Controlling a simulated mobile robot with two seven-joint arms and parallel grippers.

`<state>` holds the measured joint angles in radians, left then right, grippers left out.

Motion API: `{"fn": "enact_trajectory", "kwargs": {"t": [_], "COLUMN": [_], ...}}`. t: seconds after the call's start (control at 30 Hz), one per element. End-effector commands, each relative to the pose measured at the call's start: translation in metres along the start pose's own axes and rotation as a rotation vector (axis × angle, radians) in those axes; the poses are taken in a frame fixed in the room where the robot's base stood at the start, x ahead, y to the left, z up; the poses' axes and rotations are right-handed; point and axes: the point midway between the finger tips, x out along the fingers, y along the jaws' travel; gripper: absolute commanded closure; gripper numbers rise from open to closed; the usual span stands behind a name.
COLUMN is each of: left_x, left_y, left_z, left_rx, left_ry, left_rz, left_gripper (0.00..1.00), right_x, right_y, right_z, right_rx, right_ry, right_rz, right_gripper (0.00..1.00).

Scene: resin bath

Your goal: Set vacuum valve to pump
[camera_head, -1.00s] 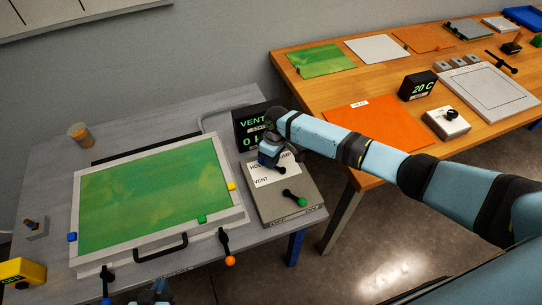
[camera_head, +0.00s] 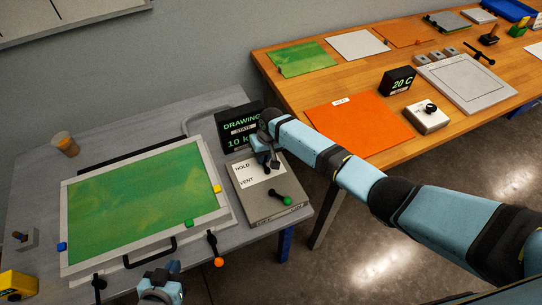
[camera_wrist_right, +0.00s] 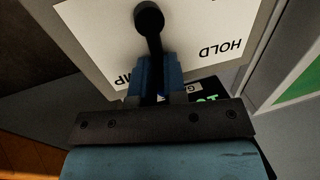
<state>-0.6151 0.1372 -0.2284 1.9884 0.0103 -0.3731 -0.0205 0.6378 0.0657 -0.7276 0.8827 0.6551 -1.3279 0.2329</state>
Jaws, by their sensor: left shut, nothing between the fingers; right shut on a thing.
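The vacuum valve is on a grey box (camera_head: 262,210) with a white label plate (camera_head: 248,184) reading HOLD and VENT in the head view; PUMP is partly covered in the right wrist view. My right gripper (camera_wrist_right: 155,85) is shut on the black valve lever (camera_wrist_right: 152,45). The lever runs from its round black hub to the fingers, beside the visible "MP" letters. The display (camera_head: 240,130) behind the box reads DRAWING, with 10 below, partly hidden. My left gripper (camera_head: 160,285) is shut and empty at the bottom edge of the head view.
A green-knobbed lever (camera_head: 286,200) sits on the box's front right. Left is a framed green panel (camera_head: 130,200) with a black handle and an orange-knobbed lever (camera_head: 216,248). A wooden bench (camera_head: 300,90) with an orange sheet (camera_head: 362,127) stands right. Bare floor lies between.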

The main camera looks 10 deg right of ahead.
Motion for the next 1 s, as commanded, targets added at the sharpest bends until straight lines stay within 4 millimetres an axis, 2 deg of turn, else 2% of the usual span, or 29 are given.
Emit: {"fn": "enact_trajectory", "kwargs": {"t": [0.47, 0.5, 0.6, 0.87, 1.0], "left_x": [-0.0010, -0.0010, -0.0010, -0.0009, -0.0012], "left_y": [0.0021, 0.0021, 0.0021, 0.0018, 0.0015], "left_z": [-0.0013, -0.0013, -0.0012, -0.0010, -0.0011], "left_rx": [-0.001, -0.001, -0.001, -0.001, -0.001], "left_ry": [0.002, 0.002, 0.002, 0.002, 0.001], "left_rz": [0.004, 0.004, 0.004, 0.003, 0.003], "left_gripper": [1.00, 1.00, 1.00, 1.00, 1.00], "right_x": [-0.0005, -0.0005, -0.0004, 0.0000, -0.0077], "right_y": [-0.0030, -0.0029, -0.0029, -0.0033, -0.0032], "right_z": [-0.0025, -0.0025, -0.0023, -0.0019, -0.0023], "right_rx": [0.010, 0.010, 0.010, 0.008, 0.008], "right_ry": [0.004, 0.004, 0.004, 0.003, 0.005], "right_rz": [0.000, 0.000, 0.001, 0.000, 0.000], "right_gripper": [1.00, 0.86, 0.63, 0.62, 0.62]}}
